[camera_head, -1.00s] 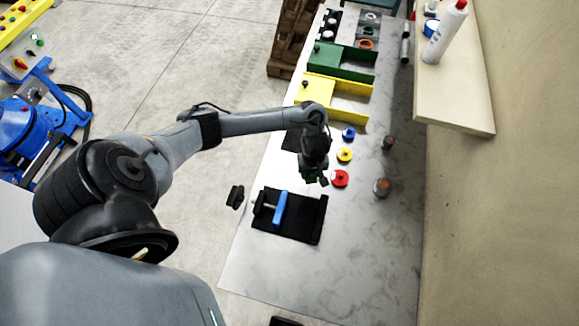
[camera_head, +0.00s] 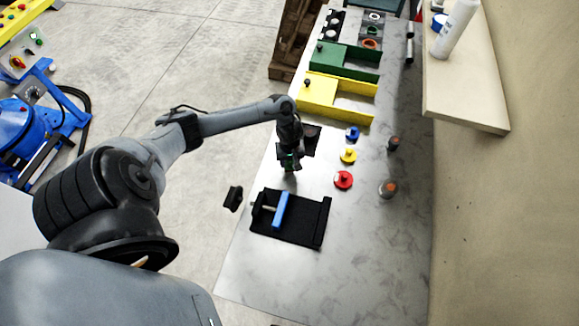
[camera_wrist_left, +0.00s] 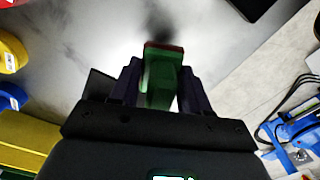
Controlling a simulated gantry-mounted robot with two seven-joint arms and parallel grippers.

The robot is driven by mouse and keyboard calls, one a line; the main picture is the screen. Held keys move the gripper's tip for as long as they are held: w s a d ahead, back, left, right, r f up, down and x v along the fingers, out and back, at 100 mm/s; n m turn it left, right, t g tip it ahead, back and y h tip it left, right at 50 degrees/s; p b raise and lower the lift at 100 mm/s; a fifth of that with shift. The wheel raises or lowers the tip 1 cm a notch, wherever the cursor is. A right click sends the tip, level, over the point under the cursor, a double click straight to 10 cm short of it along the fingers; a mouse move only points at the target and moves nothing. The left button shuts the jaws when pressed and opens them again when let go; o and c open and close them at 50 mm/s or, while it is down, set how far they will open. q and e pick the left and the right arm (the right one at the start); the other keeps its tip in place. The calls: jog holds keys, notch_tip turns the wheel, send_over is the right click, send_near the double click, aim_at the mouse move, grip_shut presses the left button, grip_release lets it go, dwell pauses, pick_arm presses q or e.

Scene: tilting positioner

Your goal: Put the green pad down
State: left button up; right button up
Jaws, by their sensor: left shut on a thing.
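The green pad (camera_wrist_left: 162,75) is a small upright block with a reddish strip along its far end, in the left wrist view. My left gripper (camera_wrist_left: 158,85) is shut on it, with one dark jaw on each side. In the head view my left gripper (camera_head: 290,166) hangs over the table near its left edge, above the black vise-like fixture in the picture. Only a little of the green pad (camera_head: 291,158) shows there. I cannot tell whether it touches the table. My right gripper is not in view.
The black fixture (camera_head: 312,235) with a blue bar (camera_head: 281,210) lies nearer on the table (camera_head: 330,280). Red (camera_head: 343,180), yellow (camera_head: 349,156) and blue (camera_head: 353,133) knobbed discs stand to the right. Yellow (camera_head: 355,115) and green (camera_head: 362,73) trays lie beyond. A shelf (camera_head: 465,110) runs along the right.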

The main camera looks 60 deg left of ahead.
aim_at(289, 166)
pick_arm(q)
jog(key=shift+f+b, duration=0.45)
jog(key=shift+f, duration=1.55)
jog(key=shift+f, duration=0.15)
jog(key=o, duration=1)
